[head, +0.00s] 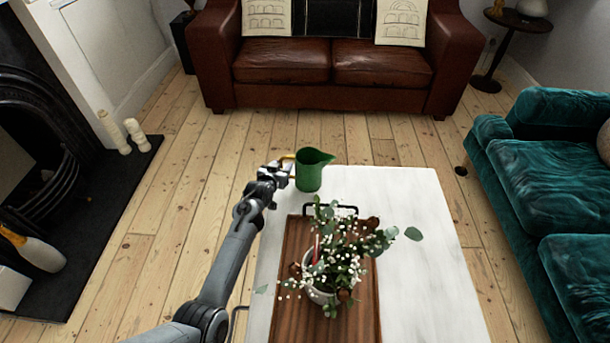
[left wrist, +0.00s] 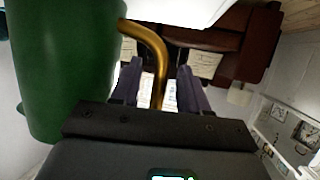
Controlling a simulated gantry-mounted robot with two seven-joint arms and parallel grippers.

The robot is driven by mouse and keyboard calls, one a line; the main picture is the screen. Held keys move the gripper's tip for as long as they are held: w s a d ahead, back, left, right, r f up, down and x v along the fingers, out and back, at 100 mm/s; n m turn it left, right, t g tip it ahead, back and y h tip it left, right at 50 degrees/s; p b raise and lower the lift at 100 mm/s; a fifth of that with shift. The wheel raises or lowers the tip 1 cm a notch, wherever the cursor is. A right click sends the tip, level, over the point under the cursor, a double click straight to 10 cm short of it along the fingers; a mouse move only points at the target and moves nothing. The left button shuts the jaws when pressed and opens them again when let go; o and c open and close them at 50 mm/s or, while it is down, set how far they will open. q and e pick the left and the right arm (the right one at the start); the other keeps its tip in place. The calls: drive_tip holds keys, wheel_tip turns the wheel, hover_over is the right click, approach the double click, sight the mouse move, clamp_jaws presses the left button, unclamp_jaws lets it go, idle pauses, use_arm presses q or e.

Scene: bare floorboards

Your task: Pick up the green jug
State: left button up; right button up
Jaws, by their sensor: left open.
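The green jug (head: 309,172) stands upright at the far left corner of the white table (head: 420,250). Its gold handle (head: 287,158) points left toward my left gripper (head: 280,171). In the left wrist view the jug's green body (left wrist: 65,65) fills the left side. The gold handle (left wrist: 158,60) curves down between the two dark fingers of my left gripper (left wrist: 158,88). The fingers are apart, with visible gaps on both sides of the handle. My right gripper is in neither view.
A wooden tray (head: 287,310) with a white-flowered plant (head: 335,255) in a pot lies on the table near the jug. A brown leather sofa (head: 330,80) and a teal sofa (head: 550,190) stand around. The table's right side is clear.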

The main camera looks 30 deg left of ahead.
use_arm(q)
drive_tip(key=shift+c, duration=0.6)
clamp_jaws()
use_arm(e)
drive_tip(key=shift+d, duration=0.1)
use_arm(q)
drive_tip(key=shift+r, duration=0.1)
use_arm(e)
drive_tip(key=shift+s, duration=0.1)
use_arm(q)
drive_tip(key=shift+r, duration=0.15)
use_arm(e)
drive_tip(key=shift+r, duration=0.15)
